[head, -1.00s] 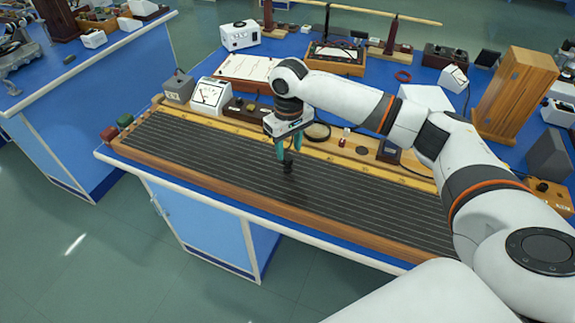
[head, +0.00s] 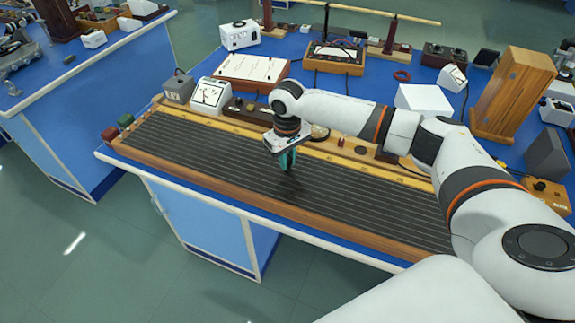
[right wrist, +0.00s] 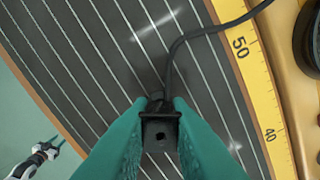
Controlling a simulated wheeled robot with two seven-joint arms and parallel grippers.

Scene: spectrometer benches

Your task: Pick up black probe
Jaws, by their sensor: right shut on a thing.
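The black probe (right wrist: 160,134) is a small dark block with a round hole, held between the teal fingers of my right gripper (right wrist: 160,126) in the right wrist view. A black cable (right wrist: 172,62) runs from it toward the upper right. In the head view, my right gripper (head: 287,162) is low over the dark wire-strung board (head: 210,165), and its fingers hide most of the probe. I cannot tell whether the probe touches the board.
A yellow scale (right wrist: 255,85) runs along the board's back edge. A white meter (head: 211,95) and a grey box (head: 178,87) stand behind the board's left end. A tall wooden box (head: 515,95) stands at the right. The board's left part is clear.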

